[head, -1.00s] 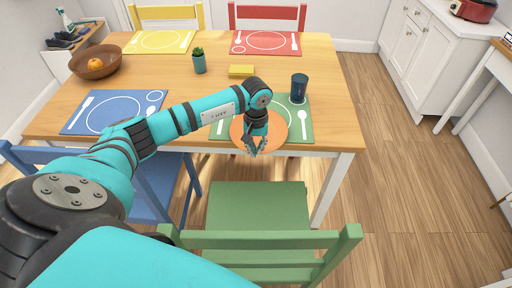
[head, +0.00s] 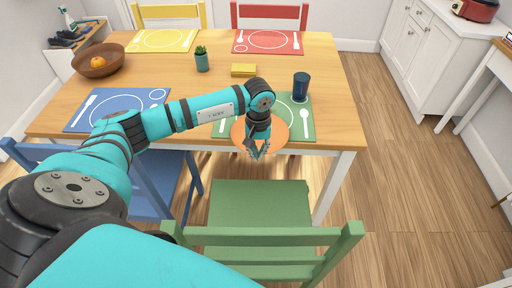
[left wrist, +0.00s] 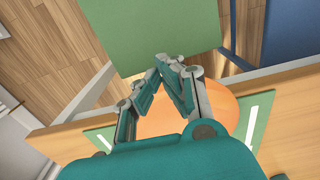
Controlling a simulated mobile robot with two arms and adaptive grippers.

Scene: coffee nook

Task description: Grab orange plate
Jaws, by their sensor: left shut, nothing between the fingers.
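The orange plate (head: 281,132) lies on the green placemat (head: 304,128) at the near edge of the wooden table, partly hidden behind my left gripper. My left gripper (head: 259,156) points down in front of the plate, at the table's near edge. Its fingertips are together with nothing between them. In the left wrist view, the gripper (left wrist: 165,60) is over the plate's rim side and the fingertips reach past the table edge. The plate (left wrist: 222,104) shows behind the fingers there. I cannot tell whether the fingers touch it. My right gripper is not in view.
A dark blue cup (head: 301,87) stands behind the plate, right of centre. A yellow block (head: 243,70), a small potted plant (head: 201,60) and a wooden bowl (head: 99,62) are further back. A green chair (head: 262,205) stands close in front of the table.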

